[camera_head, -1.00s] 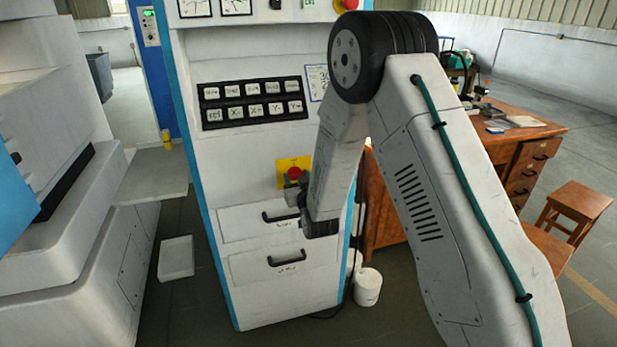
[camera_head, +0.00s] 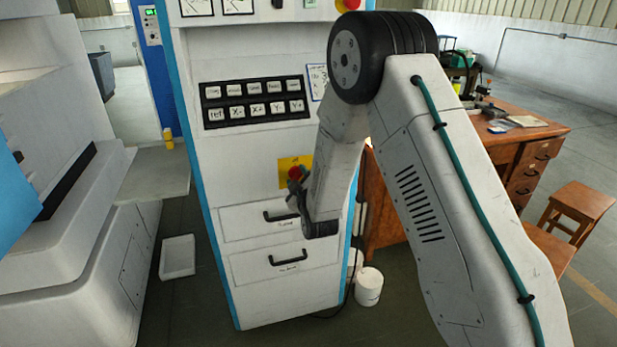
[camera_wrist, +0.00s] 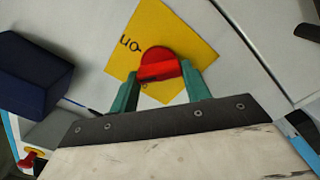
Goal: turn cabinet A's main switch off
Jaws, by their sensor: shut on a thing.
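The main switch is a red rotary knob (camera_head: 296,172) on a yellow plate (camera_head: 284,180) low on the front of the white cabinet (camera_head: 250,150). In the wrist view the red knob (camera_wrist: 159,66) sits between the two green fingers of my gripper (camera_wrist: 160,76), which is shut on it. The yellow plate (camera_wrist: 192,44) lies tilted in that view, with black lettering that seems to read "on" on its left side. In the head view my gripper (camera_head: 297,184) is at the knob, and my arm hides part of the plate's right side.
Above the switch is a black button panel (camera_head: 255,102). Below it are two drawers with black handles (camera_head: 287,260). A second red knob (camera_head: 351,3) is at the top. A wooden desk (camera_head: 510,135) and stool (camera_head: 577,208) stand right; a large machine (camera_head: 60,170) stands left.

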